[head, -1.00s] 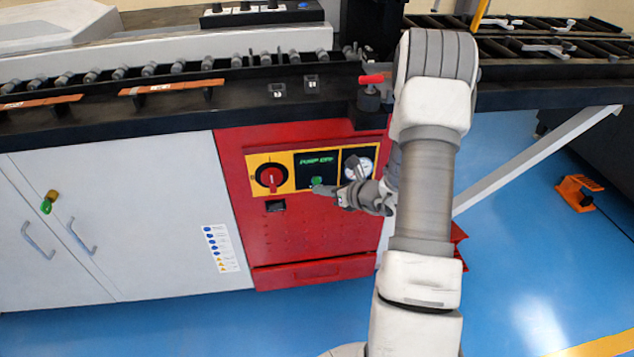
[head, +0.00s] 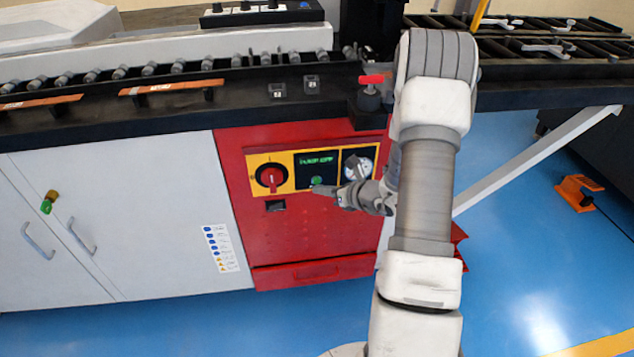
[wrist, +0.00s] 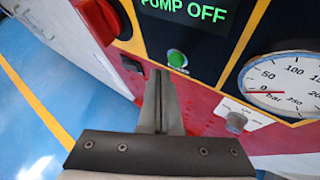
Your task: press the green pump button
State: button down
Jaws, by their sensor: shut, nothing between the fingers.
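The green pump button (wrist: 177,58) sits on a black panel under a display that reads "PUMP OFF" (wrist: 185,12) in the wrist view. In the head view the green button (head: 316,181) shows on the red cabinet, between the rotary switch and the gauge. My gripper (head: 314,188) is shut and empty, with its tips just below the button in the head view. In the wrist view the shut fingers (wrist: 160,75) point toward the panel, with their tips a little below and left of the button. I cannot tell whether they touch the panel.
A red rotary switch (head: 271,178) is left of the button. A pressure gauge (wrist: 283,82) with its needle near 0 is to the right, and a small grey knob (wrist: 236,122) is below it. A black machine bed (head: 160,115) runs above the cabinet.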

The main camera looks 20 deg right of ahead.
jog(key=shift+w, duration=0.15)
jog(key=shift+w+d, duration=0.1)
jog(key=shift+w, duration=0.15)
jog(key=shift+w+d, duration=0.1)
jog(key=shift+w, duration=0.35)
dwell(0.9)
dwell(0.3)
jog(key=shift+s+a+b, duration=0.2)
jog(key=shift+s+b, duration=0.2)
jog(key=shift+s, duration=0.45)
jog(key=s, duration=0.2)
jog(key=s+a+b, duration=0.1)
jog(key=s, duration=0.2)
jog(key=shift+a, duration=0.2)
jog(key=shift+w+r, duration=0.1)
dwell(0.5)
